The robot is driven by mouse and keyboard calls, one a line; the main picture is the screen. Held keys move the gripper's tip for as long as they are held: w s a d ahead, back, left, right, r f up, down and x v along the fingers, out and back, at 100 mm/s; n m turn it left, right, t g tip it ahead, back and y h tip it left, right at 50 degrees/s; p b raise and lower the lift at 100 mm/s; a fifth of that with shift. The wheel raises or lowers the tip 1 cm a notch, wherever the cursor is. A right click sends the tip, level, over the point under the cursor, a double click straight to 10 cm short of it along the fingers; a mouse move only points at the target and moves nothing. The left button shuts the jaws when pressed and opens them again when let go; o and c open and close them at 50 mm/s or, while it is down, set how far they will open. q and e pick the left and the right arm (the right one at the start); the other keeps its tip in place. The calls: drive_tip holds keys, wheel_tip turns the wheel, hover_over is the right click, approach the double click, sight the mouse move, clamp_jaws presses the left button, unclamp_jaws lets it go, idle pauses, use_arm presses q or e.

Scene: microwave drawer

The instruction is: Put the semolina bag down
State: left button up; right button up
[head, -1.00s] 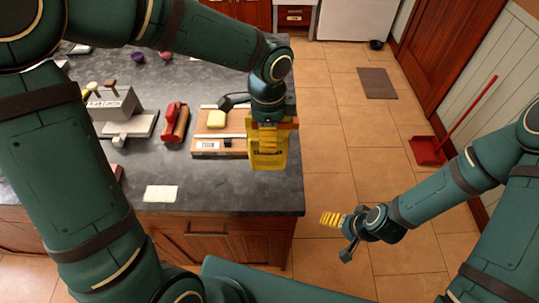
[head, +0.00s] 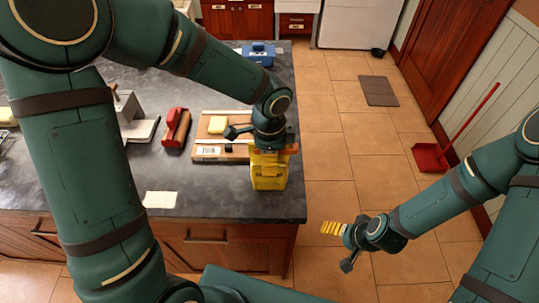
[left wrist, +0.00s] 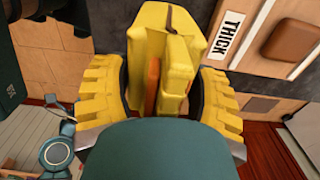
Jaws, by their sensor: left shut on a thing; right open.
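The yellow semolina bag (head: 268,178) is over the right front end of the dark countertop (head: 225,195) in the head view. My left gripper (head: 270,152) is shut on it from above. In the left wrist view the bag (left wrist: 160,40) sits between the two ridged yellow fingers of my left gripper (left wrist: 168,85). The bag looks upright. I cannot tell whether its base touches the counter. My right gripper (head: 331,228) is open and empty, out over the floor to the right of the counter.
A red object (head: 177,128), a grey metal device (head: 130,118) and a pale card (head: 160,199) are farther left. A blue case (head: 259,54) stands at the back. Bare counter lies between card and bag.

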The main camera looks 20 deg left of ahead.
use_arm(q)
drive_tip(key=o, duration=1.3)
drive_tip(key=shift+f, duration=0.1)
drive_tip(key=shift+r, duration=0.5)
wheel_tip(320, 180, up, 11)
drive_tip(key=shift+r+p, duration=0.2)
drive_tip(key=shift+p, duration=0.9)
